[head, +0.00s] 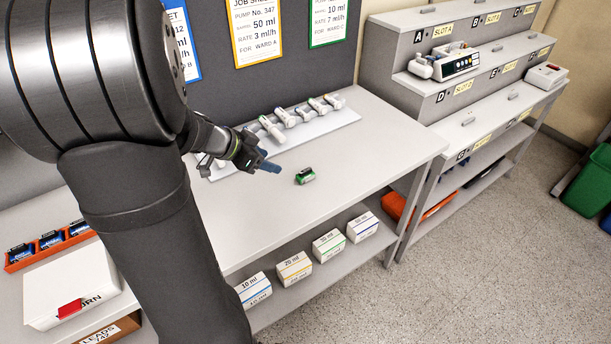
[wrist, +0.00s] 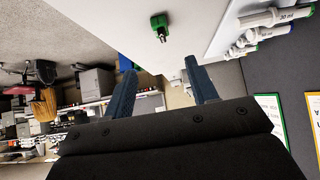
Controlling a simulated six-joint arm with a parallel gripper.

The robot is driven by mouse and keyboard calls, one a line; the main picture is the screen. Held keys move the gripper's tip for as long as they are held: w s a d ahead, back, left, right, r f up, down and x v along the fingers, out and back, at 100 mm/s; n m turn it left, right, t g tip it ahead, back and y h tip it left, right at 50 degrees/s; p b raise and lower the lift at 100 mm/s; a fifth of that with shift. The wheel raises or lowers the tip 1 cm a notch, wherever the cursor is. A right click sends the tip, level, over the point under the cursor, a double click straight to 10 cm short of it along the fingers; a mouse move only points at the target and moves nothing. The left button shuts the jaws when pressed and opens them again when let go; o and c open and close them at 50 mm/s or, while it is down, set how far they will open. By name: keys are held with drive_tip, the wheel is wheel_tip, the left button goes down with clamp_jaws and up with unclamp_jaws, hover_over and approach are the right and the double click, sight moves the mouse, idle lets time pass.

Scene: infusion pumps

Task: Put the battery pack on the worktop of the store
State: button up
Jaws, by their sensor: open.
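A small green and black battery pack (head: 305,176) sits on the grey worktop (head: 375,130), near its front edge. The battery pack also shows in the wrist view (wrist: 160,27), beyond the fingertips and between their lines. My gripper (head: 270,165) is above the worktop, to the left of the battery pack and apart from it. Its two blue fingers stand apart with nothing between them in the wrist view (wrist: 160,68).
A white rack (head: 335,122) with several syringes lies behind the battery pack. An orange tray (head: 22,262) of blue-black packs and a white box (head: 70,290) are at left. Stepped slot shelves (head: 390,40) hold a pump (head: 458,62).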

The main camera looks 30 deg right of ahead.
approach(305, 170)
drive_tip(key=x, duration=0.5)
drive_tip(key=shift+s+a+f, duration=0.15)
drive_tip(key=shift+a+f, duration=0.15)
drive_tip(key=shift+f, duration=0.2)
drive_tip(key=x, duration=0.5)
drive_tip(key=shift+d+r, duration=0.25)
drive_tip(key=shift+d, duration=0.15)
clamp_jaws()
drive_tip(key=shift+r, duration=0.15)
